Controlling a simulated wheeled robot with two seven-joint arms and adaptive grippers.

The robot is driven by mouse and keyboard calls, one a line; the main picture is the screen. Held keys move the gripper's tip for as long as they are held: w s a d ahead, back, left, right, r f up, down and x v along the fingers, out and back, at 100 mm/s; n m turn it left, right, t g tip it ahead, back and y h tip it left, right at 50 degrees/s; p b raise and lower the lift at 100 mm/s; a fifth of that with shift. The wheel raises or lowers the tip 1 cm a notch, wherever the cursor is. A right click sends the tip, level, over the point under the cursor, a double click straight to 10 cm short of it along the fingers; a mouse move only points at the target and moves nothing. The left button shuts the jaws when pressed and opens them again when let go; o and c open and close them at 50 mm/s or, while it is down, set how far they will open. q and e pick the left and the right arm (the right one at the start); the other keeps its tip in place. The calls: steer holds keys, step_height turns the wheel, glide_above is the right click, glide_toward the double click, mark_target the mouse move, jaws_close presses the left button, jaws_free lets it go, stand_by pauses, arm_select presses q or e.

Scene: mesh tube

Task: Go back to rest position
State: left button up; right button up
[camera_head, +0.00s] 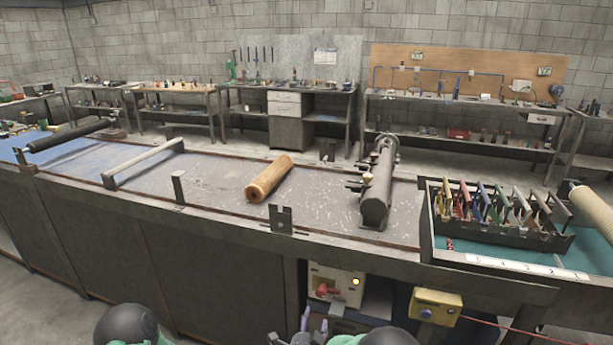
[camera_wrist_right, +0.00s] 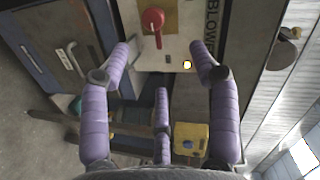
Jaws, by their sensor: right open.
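My right gripper (camera_head: 318,318) shows at the bottom edge of the head view, low in front of the bench, below the panel with the red switch. In the right wrist view its purple fingers (camera_wrist_right: 162,52) are spread apart with nothing between them. The panel (camera_wrist_right: 172,35) with a red switch handle (camera_wrist_right: 153,20) and a lit yellow lamp lies beyond the fingertips. In the head view the panel (camera_head: 337,283) sits under the bench top. My left gripper is not in view.
A yellow box (camera_head: 436,306) with a blue button hangs from the bench front. On the bench (camera_head: 150,205) lie a brown tube (camera_head: 268,178), a dark cylinder (camera_head: 377,190) and a black rack (camera_head: 490,222) of coloured-handled tools. Grey floor shows at lower left.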

steer(key=s+d+f+n+g+y+p, duration=0.2)
steer(key=s+d+f+n+g, duration=0.15)
steer(key=s+f, duration=0.3)
steer(key=s+d+f+n+g+y+p, duration=0.2)
steer(key=s+d+f+n+g, duration=0.15)
steer(key=s+f, duration=0.3)
steer(key=s+d+f+n+g+y+p, duration=0.1)
steer(key=s+n+g, duration=0.5)
steer(key=s, duration=1.4)
steer(key=shift+d+f+g+y+p, duration=0.2)
steer(key=shift+g+y+p, duration=0.35)
steer(key=shift+g+y, duration=0.45)
steer(key=shift+s, duration=0.1)
